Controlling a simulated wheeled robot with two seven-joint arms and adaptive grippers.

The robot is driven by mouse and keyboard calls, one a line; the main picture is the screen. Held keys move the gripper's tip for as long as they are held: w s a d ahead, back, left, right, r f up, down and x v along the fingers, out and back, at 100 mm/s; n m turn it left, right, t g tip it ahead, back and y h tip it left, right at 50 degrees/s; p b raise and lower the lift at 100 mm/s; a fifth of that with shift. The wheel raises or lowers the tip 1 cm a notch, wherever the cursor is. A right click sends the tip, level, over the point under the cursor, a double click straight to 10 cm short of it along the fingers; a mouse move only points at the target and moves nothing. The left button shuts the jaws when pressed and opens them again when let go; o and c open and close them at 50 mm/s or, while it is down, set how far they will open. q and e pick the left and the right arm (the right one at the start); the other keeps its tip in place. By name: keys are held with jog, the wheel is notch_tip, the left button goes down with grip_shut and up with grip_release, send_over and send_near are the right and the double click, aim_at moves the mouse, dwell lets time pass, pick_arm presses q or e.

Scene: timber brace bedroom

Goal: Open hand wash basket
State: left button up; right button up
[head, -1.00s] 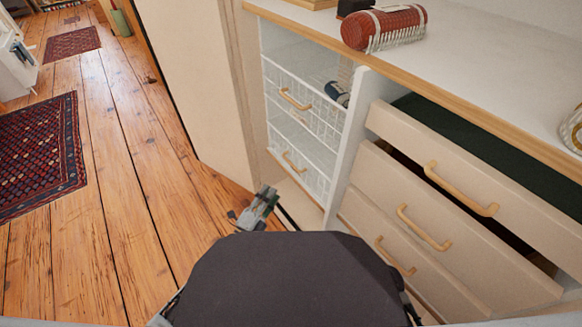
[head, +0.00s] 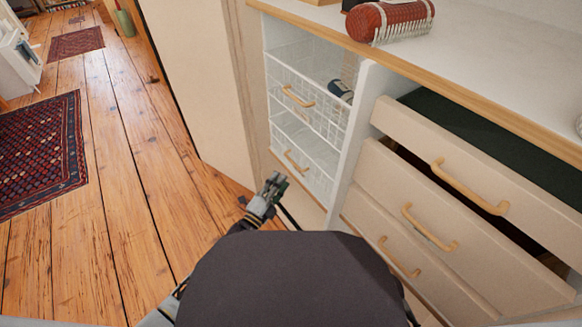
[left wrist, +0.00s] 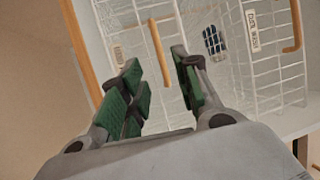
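Two white wire baskets sit one above the other in the left bay of the cabinet: an upper basket (head: 308,112) and a lower basket (head: 318,170). Each has a wooden bar handle, the upper handle (head: 297,97) and the lower handle (head: 294,162). My left gripper (head: 275,184) is below and in front of the lower handle, apart from it. In the left wrist view, my left gripper (left wrist: 160,80) has its green-padded fingers apart, with nothing between them. My right gripper is out of view.
Right of the baskets are wooden drawers (head: 440,200), the top one pulled out. A dark bottle-like item (head: 340,90) lies in the upper basket. A red patterned roll (head: 388,20) lies on the countertop. Open wooden floor (head: 120,150) is to the left.

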pick_arm(q)
jog(key=b+x, duration=0.3)
jog(key=x, duration=0.5)
jog(key=shift+w, duration=0.2)
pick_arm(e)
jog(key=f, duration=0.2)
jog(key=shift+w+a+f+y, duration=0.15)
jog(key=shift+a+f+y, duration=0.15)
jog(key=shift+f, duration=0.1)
pick_arm(q)
jog(key=shift+d, duration=0.1)
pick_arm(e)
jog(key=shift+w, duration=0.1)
pick_arm(q)
jog(key=shift+c, duration=0.5)
grip_shut()
